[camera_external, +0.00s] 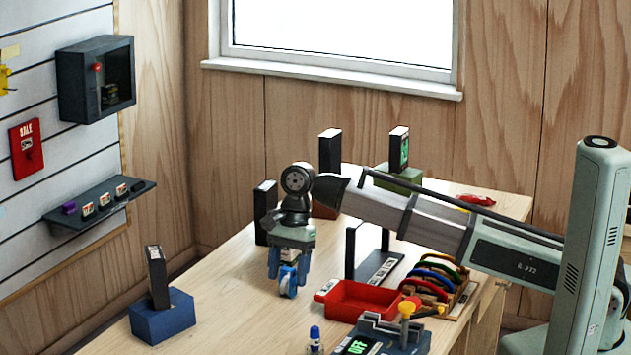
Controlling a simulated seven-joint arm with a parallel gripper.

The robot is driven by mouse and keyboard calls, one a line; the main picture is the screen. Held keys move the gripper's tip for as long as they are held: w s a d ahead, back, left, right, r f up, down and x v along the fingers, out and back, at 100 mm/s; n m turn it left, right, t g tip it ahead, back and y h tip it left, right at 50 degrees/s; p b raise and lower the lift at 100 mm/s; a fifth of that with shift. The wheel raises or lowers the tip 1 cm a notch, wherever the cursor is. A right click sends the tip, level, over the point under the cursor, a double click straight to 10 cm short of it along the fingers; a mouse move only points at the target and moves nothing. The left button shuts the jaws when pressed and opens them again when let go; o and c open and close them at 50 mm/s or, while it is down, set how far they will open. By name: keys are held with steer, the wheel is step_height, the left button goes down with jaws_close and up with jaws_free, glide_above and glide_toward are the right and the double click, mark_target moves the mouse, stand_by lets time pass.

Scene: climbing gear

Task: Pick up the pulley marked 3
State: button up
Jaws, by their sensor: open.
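A small blue-and-white pulley (288,284) stands on the wooden table, left of the red tray. Any number on it is too small to read. My gripper (288,273) points straight down over it. Its blue fingers are open, one on each side of the pulley's upper part. Whether either finger touches the pulley cannot be told from this view. The gripper body hides the space just above the pulley.
A red tray (362,312) and a rack of coloured loops (440,277) lie to the right. A black upright stand (351,252) is close behind. A blue block with a dark upright (162,316) stands front left. The table between is clear.

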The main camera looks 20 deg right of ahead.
mark_target(285, 298)
steer(key=shift+x, duration=1.55)
steer(key=shift+d, duration=0.1)
steer(key=shift+c, duration=0.3)
steer(key=c, duration=1)
steer(key=shift+r, duration=0.15)
